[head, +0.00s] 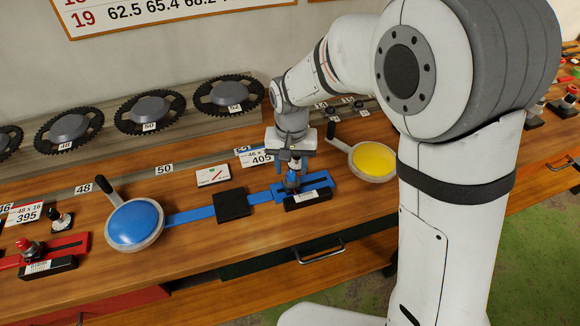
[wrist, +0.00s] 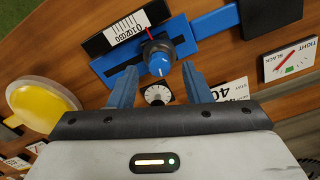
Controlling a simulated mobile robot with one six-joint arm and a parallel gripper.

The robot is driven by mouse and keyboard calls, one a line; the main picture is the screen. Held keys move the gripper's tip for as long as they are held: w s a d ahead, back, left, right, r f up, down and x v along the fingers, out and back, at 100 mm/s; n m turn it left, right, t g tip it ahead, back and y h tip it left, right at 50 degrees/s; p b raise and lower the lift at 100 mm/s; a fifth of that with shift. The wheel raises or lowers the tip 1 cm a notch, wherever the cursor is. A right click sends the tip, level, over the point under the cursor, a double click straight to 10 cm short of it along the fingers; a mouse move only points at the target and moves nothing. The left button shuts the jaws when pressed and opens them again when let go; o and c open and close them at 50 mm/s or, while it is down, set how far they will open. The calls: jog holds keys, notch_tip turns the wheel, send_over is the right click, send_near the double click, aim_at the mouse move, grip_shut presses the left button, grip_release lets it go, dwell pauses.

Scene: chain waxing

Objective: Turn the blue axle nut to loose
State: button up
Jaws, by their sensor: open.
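The blue axle nut (wrist: 160,62) is a round blue knob with a white pointer line on a dark base. It sits on the blue slotted bracket (wrist: 205,25) beside a black scale block with a white label (wrist: 127,27). In the head view the nut (head: 292,181) is partly hidden by my arm. My gripper (wrist: 160,82) points down at the nut. Its two blue fingers are apart with the nut in line between them. I cannot tell whether they touch it. In the head view my gripper (head: 291,163) is just above the bracket.
A blue disc with a handle (head: 134,224) stands left, joined by a blue strip with a black block (head: 233,205). A yellow disc (head: 373,160) stands right. Several chainrings (head: 150,112) line the back. A red bracket (head: 70,245) is at far left. A tight/slack card (head: 212,174) lies behind.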

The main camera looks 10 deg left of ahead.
jog(key=shift+f, duration=0.85)
jog(key=shift+c, duration=0.4)
grip_shut()
